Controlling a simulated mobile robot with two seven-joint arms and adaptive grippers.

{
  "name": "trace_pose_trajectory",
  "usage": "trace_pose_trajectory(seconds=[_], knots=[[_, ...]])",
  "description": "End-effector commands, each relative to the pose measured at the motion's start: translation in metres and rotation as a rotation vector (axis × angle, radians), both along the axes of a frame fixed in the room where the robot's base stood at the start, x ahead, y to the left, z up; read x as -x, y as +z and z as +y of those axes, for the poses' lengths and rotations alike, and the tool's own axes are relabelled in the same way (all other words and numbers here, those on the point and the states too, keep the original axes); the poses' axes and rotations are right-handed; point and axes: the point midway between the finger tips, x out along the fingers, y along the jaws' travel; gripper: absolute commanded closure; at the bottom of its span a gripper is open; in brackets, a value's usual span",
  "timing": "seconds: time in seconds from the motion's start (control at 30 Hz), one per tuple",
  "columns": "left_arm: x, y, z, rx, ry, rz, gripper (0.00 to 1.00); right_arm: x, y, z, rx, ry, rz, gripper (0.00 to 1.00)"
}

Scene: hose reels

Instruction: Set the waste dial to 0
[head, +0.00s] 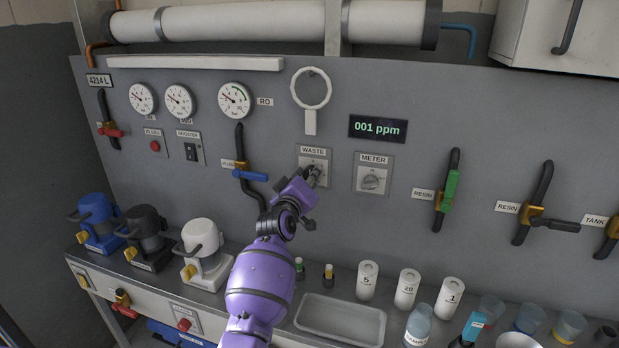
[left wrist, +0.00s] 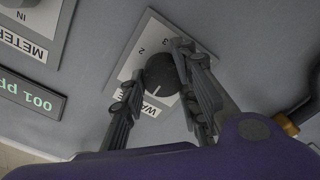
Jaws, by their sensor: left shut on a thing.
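The waste dial (left wrist: 162,76) is a dark round knob on a light square plate (left wrist: 136,68) marked WASTE. Numbers 2 and 3 show on the plate in the left wrist view; the rest are covered. The dial's setting is hard to read. In the head view the WASTE plate (head: 301,160) is on the grey panel, its knob mostly hidden by my gripper. My left gripper (head: 318,174), on the purple arm, is at the dial. In the left wrist view its fingers (left wrist: 158,68) are on either side of the knob and shut on it. My right gripper is not in view.
The meter dial (head: 371,180) is just right of the waste plate, below a display (head: 377,128) reading 001 ppm. A blue-handled valve (head: 250,174) is to the left. White cartridges (head: 407,289) and a tray (head: 341,320) stand on the bench below.

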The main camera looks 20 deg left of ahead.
Motion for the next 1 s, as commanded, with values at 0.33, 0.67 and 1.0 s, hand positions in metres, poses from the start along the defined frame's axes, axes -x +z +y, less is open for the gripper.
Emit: trace_pose_trajectory(seconds=[0.33, 0.67, 1.0], knots=[[-0.001, 0.003, -0.006, 0.006, -0.009, -0.003, 0.61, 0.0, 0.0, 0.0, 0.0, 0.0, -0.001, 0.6], [0.0, 0.0, -0.003, 0.003, -0.005, 0.001, 0.57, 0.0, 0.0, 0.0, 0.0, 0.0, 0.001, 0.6], [0.025, 0.0, -0.001, 0.002, -0.002, -0.001, 0.57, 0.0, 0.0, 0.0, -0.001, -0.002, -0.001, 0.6]])
